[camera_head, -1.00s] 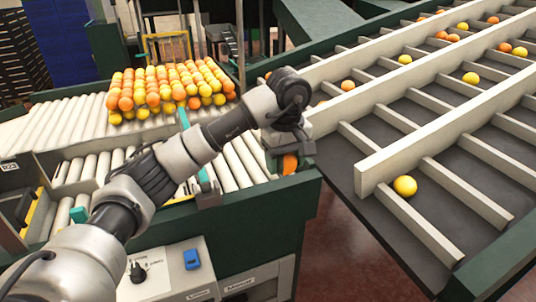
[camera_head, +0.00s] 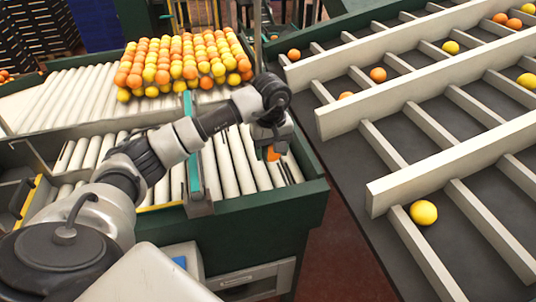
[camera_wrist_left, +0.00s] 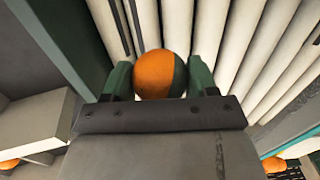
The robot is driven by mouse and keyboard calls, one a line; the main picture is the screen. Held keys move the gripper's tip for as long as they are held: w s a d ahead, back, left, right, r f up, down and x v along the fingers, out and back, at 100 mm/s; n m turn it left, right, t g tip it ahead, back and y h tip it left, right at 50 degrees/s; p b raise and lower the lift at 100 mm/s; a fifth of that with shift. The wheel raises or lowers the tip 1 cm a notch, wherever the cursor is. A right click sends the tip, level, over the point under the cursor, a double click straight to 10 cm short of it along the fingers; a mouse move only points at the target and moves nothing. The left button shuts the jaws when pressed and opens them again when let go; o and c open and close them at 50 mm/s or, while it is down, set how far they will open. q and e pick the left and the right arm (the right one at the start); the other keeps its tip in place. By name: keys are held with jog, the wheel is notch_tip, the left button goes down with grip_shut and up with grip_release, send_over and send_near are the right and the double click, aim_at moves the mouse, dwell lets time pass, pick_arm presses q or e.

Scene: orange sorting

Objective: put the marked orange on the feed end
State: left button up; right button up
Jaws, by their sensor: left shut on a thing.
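My left gripper (camera_head: 271,152) is shut on an orange (camera_wrist_left: 154,74). In the left wrist view the orange sits between the two green fingers, orange on its left and dark green along its right side. In the head view only a small part of this orange (camera_head: 272,154) shows below the gripper. It is held over the white rollers (camera_head: 232,168) near the right end of the roller bed; any gap to the rollers is hard to tell. Which part is the feed end is not labelled in view. My right gripper is not in view.
A pile of oranges and yellow fruit (camera_head: 180,62) lies on the rollers behind. A teal bar (camera_head: 191,150) crosses the bed left of the gripper. A dark green side wall (camera_head: 310,165) bounds it at right. Beyond stand slanted lanes with white dividers (camera_head: 400,180) and a yellow fruit (camera_head: 423,212).

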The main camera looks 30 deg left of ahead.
aim_at(268, 170)
pick_arm(q)
jog(key=shift+s+a+f+p, duration=0.15)
jog(key=shift+a+f+p, duration=0.15)
jog(key=shift+f, duration=0.1)
notch_tip(268, 170, down, 3)
jog(key=shift+f+p, duration=0.1)
jog(key=shift+p, duration=0.75)
jog(key=shift+f, duration=0.2)
jog(key=o, duration=1)
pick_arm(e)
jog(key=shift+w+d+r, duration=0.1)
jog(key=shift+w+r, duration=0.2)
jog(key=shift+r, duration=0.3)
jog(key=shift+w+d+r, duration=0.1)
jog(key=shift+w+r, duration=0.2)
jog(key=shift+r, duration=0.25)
pick_arm(q)
jog(key=shift+o, duration=0.2)
